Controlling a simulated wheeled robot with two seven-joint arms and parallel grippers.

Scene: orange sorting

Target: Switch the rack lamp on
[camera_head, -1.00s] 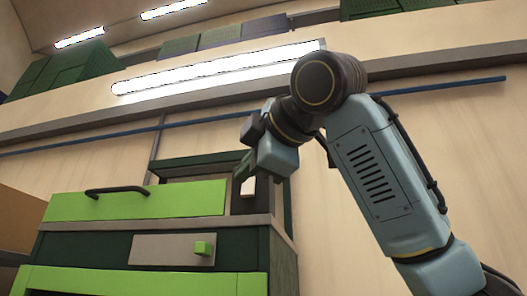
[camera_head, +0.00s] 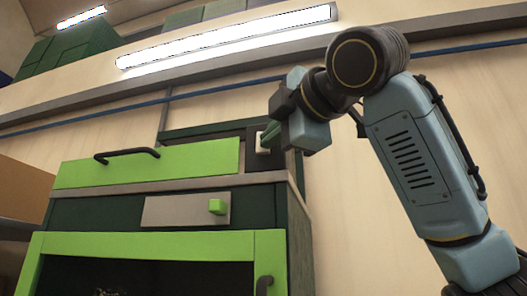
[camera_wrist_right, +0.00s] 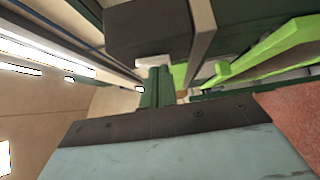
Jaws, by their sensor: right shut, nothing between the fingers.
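A white switch piece (camera_head: 261,139) sits on a dark box (camera_head: 254,157) at the right rear of the green and grey cabinet top. In the wrist view the white piece (camera_wrist_right: 153,62) shows under the dark box (camera_wrist_right: 150,30). My right gripper (camera_head: 271,136) is at the white piece, its green fingers partly in front of it. In the wrist view the fingers (camera_wrist_right: 155,85) are together, with nothing between them, and their tips overlap the white piece; I cannot tell if they touch. Which light is the rack lamp is unclear. My left gripper is out of view.
A green flap (camera_head: 150,166) with a black handle lies along the cabinet top. Below it is a grey plate (camera_head: 180,210) with a green knob (camera_head: 217,207), above a green-framed opening (camera_head: 150,246). A long lit lamp (camera_head: 225,38) hangs above.

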